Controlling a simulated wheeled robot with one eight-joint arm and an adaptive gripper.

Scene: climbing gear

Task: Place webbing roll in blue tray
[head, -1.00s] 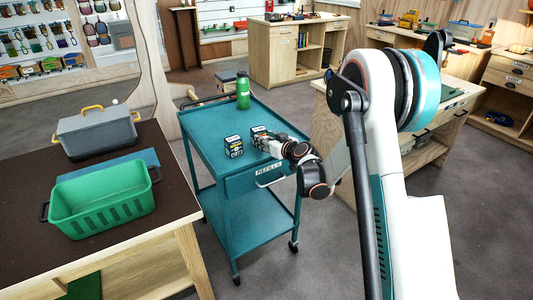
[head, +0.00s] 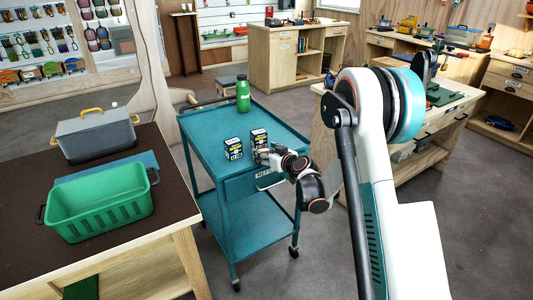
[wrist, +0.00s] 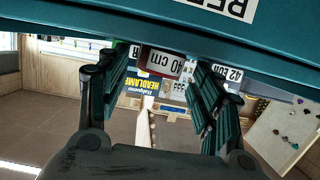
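I cannot make out a webbing roll in either view. A flat blue piece (head: 105,167), possibly the blue tray, lies on the brown table behind the green basket and is partly hidden by it. My gripper (head: 262,156) is at the front edge of the teal trolley (head: 205,125), close in front of the right one of two small black-and-white boxes (head: 259,138). Whether it touches that box is too small to tell.
The other small box (head: 233,149) stands just left, and a green bottle (head: 243,93) stands at the trolley's back. The green basket (head: 100,205) and a grey box with yellow handles (head: 97,137) are on the brown table (head: 180,205). The trolley's left half is clear.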

